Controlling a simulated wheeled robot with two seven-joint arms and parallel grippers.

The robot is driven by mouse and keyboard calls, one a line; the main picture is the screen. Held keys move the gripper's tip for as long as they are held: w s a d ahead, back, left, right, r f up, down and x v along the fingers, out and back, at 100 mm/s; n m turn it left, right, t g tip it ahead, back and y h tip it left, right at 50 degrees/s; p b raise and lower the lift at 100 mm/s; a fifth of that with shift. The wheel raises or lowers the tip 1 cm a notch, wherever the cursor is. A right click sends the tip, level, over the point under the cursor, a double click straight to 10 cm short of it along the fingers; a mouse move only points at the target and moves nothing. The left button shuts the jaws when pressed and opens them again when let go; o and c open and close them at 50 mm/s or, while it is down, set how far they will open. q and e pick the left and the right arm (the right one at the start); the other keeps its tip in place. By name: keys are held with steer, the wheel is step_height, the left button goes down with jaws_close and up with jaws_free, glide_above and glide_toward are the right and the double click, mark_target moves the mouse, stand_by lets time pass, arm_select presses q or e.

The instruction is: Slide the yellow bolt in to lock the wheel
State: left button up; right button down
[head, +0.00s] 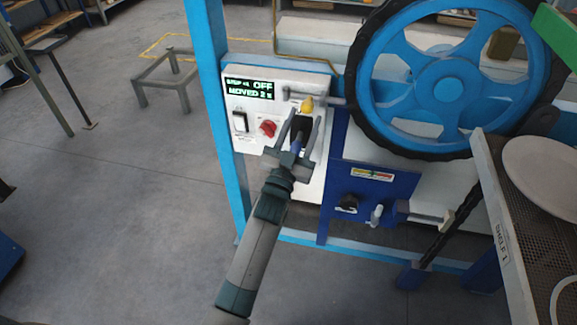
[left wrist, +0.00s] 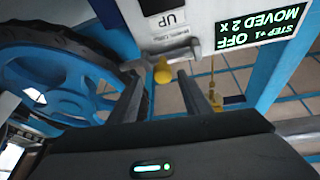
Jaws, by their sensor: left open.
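The yellow bolt knob (head: 307,105) shows above my left gripper's fingertips in the head view. It sits on a grey bar at the top of the white control panel, left of the wheel. My left gripper (head: 302,121) is open in front of the panel, its fingers pointing up toward the knob. In the left wrist view the yellow knob (left wrist: 162,71) lies just beyond and between the two open fingers (left wrist: 168,92), nearer the left one; I cannot tell whether they touch. The blue wheel (head: 448,89) with its black rim stands to the right. My right gripper is not seen.
A blue box (head: 371,195) with handles is below the wheel. A shelf with white plates (head: 545,170) stands at right. The floor at left is mostly free.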

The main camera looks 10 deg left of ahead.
arm_select(q)
steer(key=b+v, duration=0.3)
steer(key=v, duration=0.9)
steer(key=shift+s, duration=0.2)
steer(key=shift+d+f, duration=0.15)
steer(key=shift+f, duration=0.05)
